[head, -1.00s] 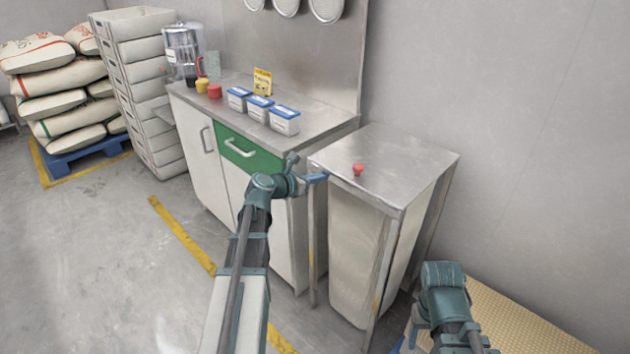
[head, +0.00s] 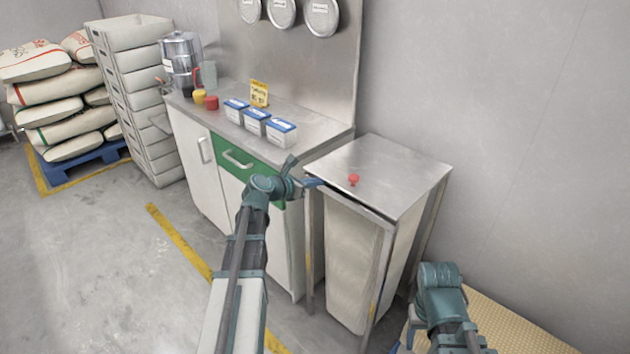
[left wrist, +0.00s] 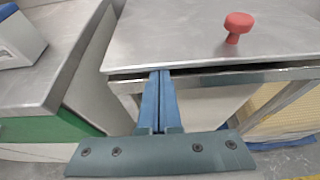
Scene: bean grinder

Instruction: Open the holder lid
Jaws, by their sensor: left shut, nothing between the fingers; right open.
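The holder lid (head: 385,170) is a flat metal plate with a red knob (head: 353,180), on top of a metal-framed holder (head: 378,255) with a pale bag. A thin dark gap shows under the lid's front edge, so the lid is slightly raised there. The lid also shows in the left wrist view (left wrist: 185,35). My left gripper (head: 316,183) is shut and empty. In the left wrist view its blue fingertips (left wrist: 160,74) are at the lid's front edge, in the gap near its left corner. My right gripper (head: 408,338) is low at the holder's right, partly hidden.
A cabinet (head: 280,240) with a green drawer stands close left of the holder. Blue-lidded boxes (head: 255,121) stand on its top. A grey wall (head: 510,130) is behind the holder. Clear floor (head: 110,270) lies at the left.

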